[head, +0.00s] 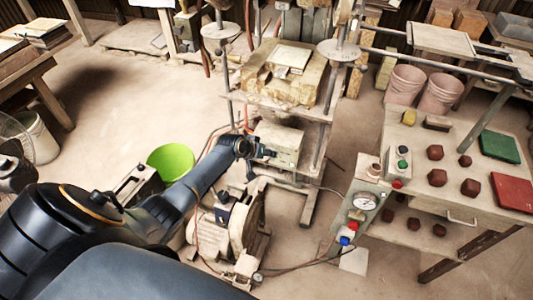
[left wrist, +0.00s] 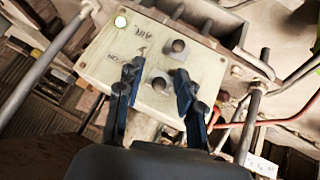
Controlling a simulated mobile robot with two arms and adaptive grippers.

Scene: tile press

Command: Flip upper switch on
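A pale control box (head: 280,142) sits on the press's lower shelf in the head view. In the left wrist view its cream switch panel (left wrist: 105,62) carries two dark round switches on square plates. One switch (left wrist: 178,46) is farther from my gripper, and the other switch (left wrist: 159,83) lies between my fingers in the picture. A pale greenish round lamp (left wrist: 120,21) is at a panel corner. The switch positions are too small to read. My left gripper (left wrist: 157,84) is open and empty, facing the panel; contact cannot be told. It also shows in the head view (head: 266,153).
Press posts and rods flank the panel, with a red-orange cable (left wrist: 265,122) nearby. A motor (head: 235,225) stands below my left arm, beside a green bowl (head: 171,160). A gauge box (head: 358,207) and worktable (head: 460,205) stand to the right. Open floor lies left.

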